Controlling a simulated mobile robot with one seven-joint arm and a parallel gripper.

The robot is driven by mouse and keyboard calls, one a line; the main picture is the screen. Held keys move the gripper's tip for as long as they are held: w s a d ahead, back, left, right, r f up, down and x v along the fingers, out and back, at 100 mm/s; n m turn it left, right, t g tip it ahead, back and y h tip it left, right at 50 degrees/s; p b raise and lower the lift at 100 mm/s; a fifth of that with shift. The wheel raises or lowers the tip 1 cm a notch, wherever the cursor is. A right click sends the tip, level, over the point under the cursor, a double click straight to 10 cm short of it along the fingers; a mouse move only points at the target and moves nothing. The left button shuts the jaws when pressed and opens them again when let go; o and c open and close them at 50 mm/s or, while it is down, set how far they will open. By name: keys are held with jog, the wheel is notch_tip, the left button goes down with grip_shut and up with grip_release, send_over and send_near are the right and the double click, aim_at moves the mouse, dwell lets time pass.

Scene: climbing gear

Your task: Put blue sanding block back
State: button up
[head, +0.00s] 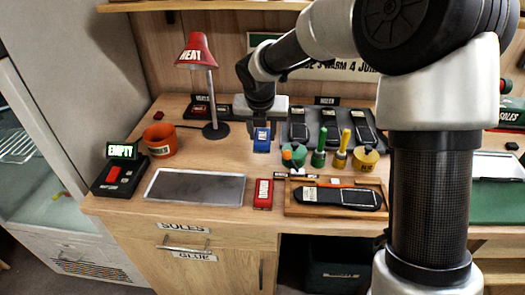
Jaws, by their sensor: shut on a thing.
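The blue sanding block (262,140) is in my gripper (262,127), which points down over the middle of the workbench. The gripper is shut on the block's upper part. The block looks upright, and I cannot tell whether its lower end touches the bench. A red block (263,194) with a white label lies near the front edge. A dark labelled holder (199,107) at the back left has something red in it; its lettering is too small to read surely.
The red lamp (195,50) stands left of my gripper. An orange pot (160,141), the EMPTY sign box (121,175) and a grey metal tray (194,187) are left. Bare wood lies between lamp and tray.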

notch_tip(320, 180, down, 6)
jog(key=shift+r+b, duration=0.1)
jog(key=shift+b, duration=0.6)
jog(key=o, duration=1)
jog(key=p+v, duration=0.3)
jog(key=v, duration=0.9)
